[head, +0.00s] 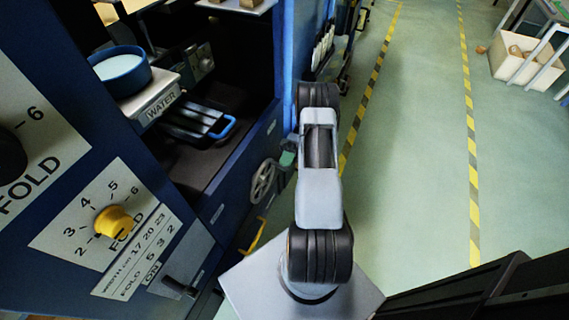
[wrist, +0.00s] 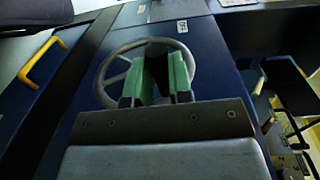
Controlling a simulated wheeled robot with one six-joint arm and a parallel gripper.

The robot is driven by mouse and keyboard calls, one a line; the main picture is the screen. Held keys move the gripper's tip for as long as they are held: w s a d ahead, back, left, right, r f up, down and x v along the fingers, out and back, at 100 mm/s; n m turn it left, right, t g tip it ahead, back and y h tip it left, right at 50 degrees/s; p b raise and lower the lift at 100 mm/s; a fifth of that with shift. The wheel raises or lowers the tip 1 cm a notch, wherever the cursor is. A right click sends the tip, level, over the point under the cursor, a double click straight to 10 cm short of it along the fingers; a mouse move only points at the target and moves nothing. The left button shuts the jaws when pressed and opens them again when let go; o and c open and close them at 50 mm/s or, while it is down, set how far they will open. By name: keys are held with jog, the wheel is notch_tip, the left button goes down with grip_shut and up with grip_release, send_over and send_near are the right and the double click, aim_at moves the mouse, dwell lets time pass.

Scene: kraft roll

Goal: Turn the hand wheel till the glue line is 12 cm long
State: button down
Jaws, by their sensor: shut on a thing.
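The hand wheel (head: 263,181) is a grey spoked wheel on the side of the dark blue machine, at the middle of the head view. It also shows in the wrist view (wrist: 105,72), straight ahead of my gripper. In the head view my gripper (head: 288,158) is small and partly hidden by my arm, at the wheel's right edge. The exact contact between fingers and rim is hidden. I cannot make out a glue line in either view.
A blue pot (head: 121,72) stands by a WATER label on the machine. A yellow knob (head: 114,221) sits on a FOLD dial. A yellow handle (wrist: 42,60) is left of the wheel. Green floor (head: 410,150) with striped lines is open to the right.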

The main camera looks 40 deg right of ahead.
jog(key=shift+f, duration=0.1)
dwell(0.3)
jog(key=c, duration=1)
grip_release()
jog(key=shift+c, duration=0.2)
jog(key=s+a+r+p, duration=0.2)
jog(key=s+r+p, duration=0.1)
jog(key=s+r, duration=0.3)
jog(key=s+a+r+p, duration=0.3)
jog(key=s+r, duration=0.4)
jog(key=shift+a, duration=0.3)
jog(key=shift+c, duration=0.3)
